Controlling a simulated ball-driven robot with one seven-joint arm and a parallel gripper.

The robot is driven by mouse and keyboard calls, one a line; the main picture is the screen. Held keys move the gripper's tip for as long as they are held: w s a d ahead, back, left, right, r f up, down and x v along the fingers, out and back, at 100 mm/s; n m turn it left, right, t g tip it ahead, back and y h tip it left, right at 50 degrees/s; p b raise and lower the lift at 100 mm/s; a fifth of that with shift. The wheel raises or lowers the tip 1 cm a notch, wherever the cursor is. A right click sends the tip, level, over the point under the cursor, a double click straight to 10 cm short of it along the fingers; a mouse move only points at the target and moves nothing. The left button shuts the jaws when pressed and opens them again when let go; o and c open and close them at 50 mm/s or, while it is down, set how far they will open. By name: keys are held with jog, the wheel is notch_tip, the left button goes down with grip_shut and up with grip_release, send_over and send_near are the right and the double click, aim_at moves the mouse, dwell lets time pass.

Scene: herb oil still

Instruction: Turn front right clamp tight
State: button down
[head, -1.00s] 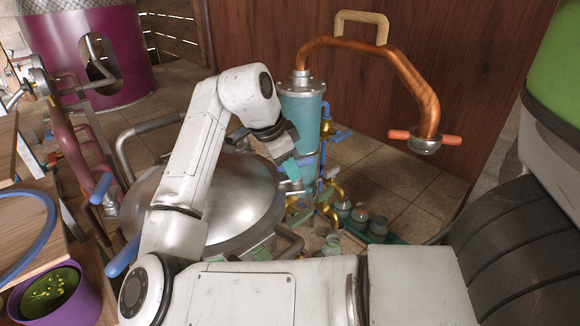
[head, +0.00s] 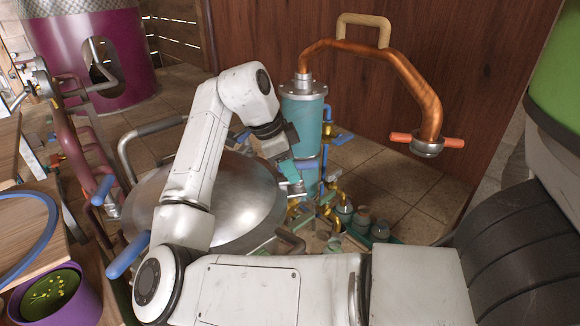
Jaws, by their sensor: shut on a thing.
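The still's pot has a domed steel lid (head: 240,205), partly hidden behind my white arm. My gripper (head: 293,179) points down at the lid's right edge, with teal fingers in front of the teal column. It is shut on a small grey clamp part (head: 298,188) at the rim, largely hidden by the fingers. I cannot tell how far the clamp is turned. Another clamp handle, a brown curved one (head: 291,239), shows at the lid's lower right edge.
A teal column (head: 303,125) stands just behind my gripper, with a copper pipe (head: 400,70) arching right to red handles. Brass and blue fittings (head: 333,195) and small jars (head: 361,217) crowd the right. A purple bucket (head: 52,293) is at the lower left.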

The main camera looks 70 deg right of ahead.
jog(key=c, duration=0.9)
grip_release()
jog(key=shift+d, duration=0.1)
jog(key=shift+c, duration=0.2)
jog(key=shift+r, duration=0.1)
jog(key=b+v, duration=0.1)
jog(key=v, duration=0.9)
jog(key=shift+w+r, duration=0.2)
jog(key=shift+r, duration=0.1)
